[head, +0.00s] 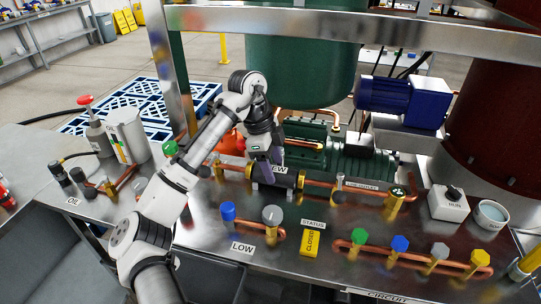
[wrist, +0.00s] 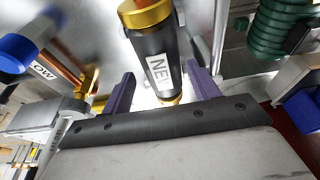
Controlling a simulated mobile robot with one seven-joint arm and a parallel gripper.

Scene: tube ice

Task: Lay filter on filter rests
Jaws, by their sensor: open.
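The filter (head: 277,181) is a black cylinder with gold ends and a white NEW label. In the head view it lies level, in line with the copper pipe ends on either side. My gripper (head: 264,160) is right above and at it, pointing down, with purple fingers. In the wrist view the filter (wrist: 154,58) reaches between the two spread fingers of my gripper (wrist: 160,88), with a gap on both sides. The filter rests are hidden under the filter, so I cannot tell whether it sits fully on them.
Copper pipe (head: 340,188) runs right of the filter to a gold valve (head: 395,205). Blue-capped (head: 228,212) and grey-capped (head: 272,215) valves stand in front. A yellow CLOSED block (head: 310,242) lies on the steel bench. A green compressor (head: 345,160) is behind.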

